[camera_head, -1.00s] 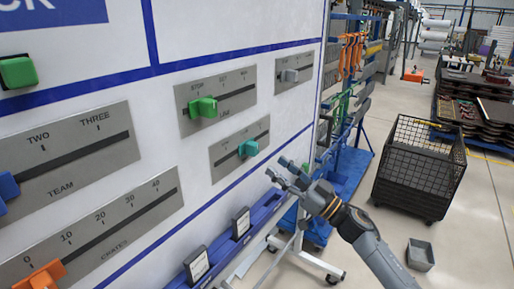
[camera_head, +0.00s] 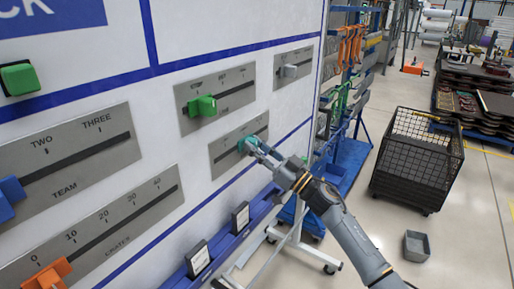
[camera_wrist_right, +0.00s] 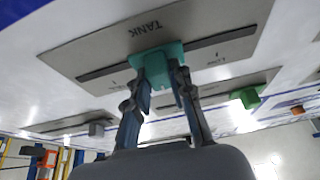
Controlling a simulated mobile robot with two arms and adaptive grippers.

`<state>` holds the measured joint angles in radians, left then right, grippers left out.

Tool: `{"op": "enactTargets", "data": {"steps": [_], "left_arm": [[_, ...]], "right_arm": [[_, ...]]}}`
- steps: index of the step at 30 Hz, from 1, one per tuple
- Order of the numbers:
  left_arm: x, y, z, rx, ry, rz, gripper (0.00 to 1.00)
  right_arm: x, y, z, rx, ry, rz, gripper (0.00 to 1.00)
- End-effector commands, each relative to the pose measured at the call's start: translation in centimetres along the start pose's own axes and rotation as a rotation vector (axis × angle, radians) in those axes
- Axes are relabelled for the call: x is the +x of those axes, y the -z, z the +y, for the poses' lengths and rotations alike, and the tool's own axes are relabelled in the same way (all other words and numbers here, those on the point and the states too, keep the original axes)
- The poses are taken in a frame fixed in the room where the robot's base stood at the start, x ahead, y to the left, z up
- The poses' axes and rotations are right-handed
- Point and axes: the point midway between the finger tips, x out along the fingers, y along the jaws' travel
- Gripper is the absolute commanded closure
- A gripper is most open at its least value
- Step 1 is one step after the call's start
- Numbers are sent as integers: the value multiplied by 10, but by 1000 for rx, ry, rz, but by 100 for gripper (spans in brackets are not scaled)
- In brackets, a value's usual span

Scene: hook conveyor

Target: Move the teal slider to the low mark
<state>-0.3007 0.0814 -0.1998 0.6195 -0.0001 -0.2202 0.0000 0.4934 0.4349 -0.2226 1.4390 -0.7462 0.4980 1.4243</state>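The teal slider (camera_head: 245,145) sits on the slot of a grey plate (camera_head: 222,158) on the white panel. It is around the middle of the slot. In the right wrist view the plate reads TANK upside down, and the teal slider (camera_wrist_right: 160,62) stands out from the slot. My right gripper (camera_head: 256,147) is at the slider. In the right wrist view my right gripper's (camera_wrist_right: 160,82) fingers stand apart, one on each side of the slider; firm contact cannot be made out. My left gripper is not in view.
A green slider (camera_head: 202,105) on its own plate sits above, and a grey slider (camera_head: 290,70) is to the upper right. A blue ledge (camera_head: 225,243) with small framed cards runs below. A black mesh cart (camera_head: 418,160) stands on the floor at right.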

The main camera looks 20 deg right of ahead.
Motion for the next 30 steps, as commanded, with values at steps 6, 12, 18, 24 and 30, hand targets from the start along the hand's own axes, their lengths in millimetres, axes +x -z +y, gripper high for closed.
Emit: {"op": "enactTargets", "data": {"steps": [6,12,18,24,30], "left_arm": [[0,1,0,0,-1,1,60],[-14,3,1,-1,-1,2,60],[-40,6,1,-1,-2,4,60],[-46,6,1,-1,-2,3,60],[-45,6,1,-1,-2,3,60]], "right_arm": [[0,0,0,0,0,0,100],[2,4,-15,2,4,0,100],[2,3,-60,4,3,-2,100],[0,1,-80,1,1,-1,100],[0,-1,-81,0,4,0,100]]}}
